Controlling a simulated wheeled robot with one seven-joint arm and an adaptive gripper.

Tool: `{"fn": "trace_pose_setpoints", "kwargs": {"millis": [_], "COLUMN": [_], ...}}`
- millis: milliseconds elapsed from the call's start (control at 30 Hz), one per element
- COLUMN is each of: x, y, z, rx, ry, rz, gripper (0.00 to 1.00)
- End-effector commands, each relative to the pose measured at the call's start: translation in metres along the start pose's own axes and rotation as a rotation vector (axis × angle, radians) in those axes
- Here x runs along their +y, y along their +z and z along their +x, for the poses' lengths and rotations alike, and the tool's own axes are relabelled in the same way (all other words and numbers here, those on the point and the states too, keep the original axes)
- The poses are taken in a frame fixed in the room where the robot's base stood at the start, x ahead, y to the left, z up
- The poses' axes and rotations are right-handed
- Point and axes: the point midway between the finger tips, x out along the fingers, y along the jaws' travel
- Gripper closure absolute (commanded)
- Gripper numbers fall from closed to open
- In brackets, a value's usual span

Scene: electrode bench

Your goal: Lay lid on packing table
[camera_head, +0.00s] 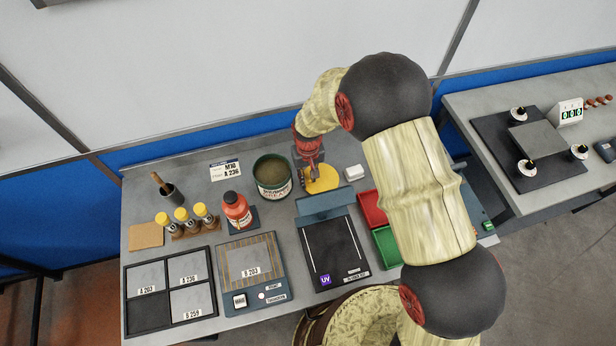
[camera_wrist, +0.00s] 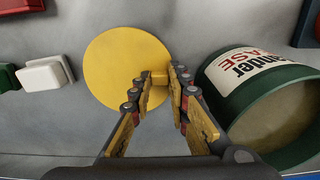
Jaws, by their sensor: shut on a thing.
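The lid is a round yellow disc (camera_wrist: 112,65) with a small yellow block-like knob on it. In the wrist view my gripper (camera_wrist: 160,80) has its fingertips closed around that knob. In the head view the lid (camera_head: 321,179) is at the back of the grey table (camera_head: 200,238), just right of the green tin, and my gripper (camera_head: 308,176) is at its left edge. The lid is at or very near the table surface; I cannot tell whether it touches. The open green tin (camera_head: 272,178) has a white label and brownish contents.
A white block (camera_head: 354,173) is right of the lid. A blue-and-black UV device (camera_head: 334,250) is in front, with red (camera_head: 372,208) and green (camera_head: 386,246) bins to its right. An orange bottle (camera_head: 237,210) stands left of the tin. My arm hides the table's right part.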

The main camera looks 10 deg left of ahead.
Motion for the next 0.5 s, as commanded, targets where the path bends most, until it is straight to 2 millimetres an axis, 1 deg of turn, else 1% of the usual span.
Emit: {"fn": "trace_pose_setpoints", "kwargs": {"millis": [133,267,300,500], "x": [-0.0001,0.0000,0.0000,0.0000], "y": [-0.0009,-0.0008,-0.0007,-0.0007], "z": [-0.0018,0.0013,0.0019,0.0011], "rx": [0.002,0.002,0.002,0.002], "ry": [0.000,0.000,0.000,0.000], "rz": [0.000,0.000,0.000,0.000], "gripper": [1.00,1.00,0.82,0.71]}}
